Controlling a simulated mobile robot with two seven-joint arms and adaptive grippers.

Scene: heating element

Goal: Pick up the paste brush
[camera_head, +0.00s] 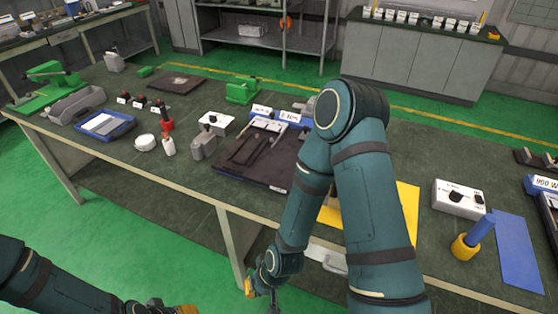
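No thing is clearly identifiable as the paste brush. A blue cylindrical handle (482,227) stands tilted in a yellow cup (464,247) at the right of the workbench; it may be the brush. A small red item (166,125) with a dark top stands at left centre, by a small white bottle (169,146) and a round white tub (145,142). My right gripper (262,291) hangs in front of the bench's front edge, low in the view, away from these items. My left gripper (170,308) is at the bottom edge, partly cut off. Neither gripper's opening is clear.
The dark green workbench (115,170) holds a white switch box (459,198), a blue plate (519,250), a yellow sheet (408,205), a dark board (236,172), and a blue tray (105,126). My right arm hides part of the middle. Open floor lies in front at left.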

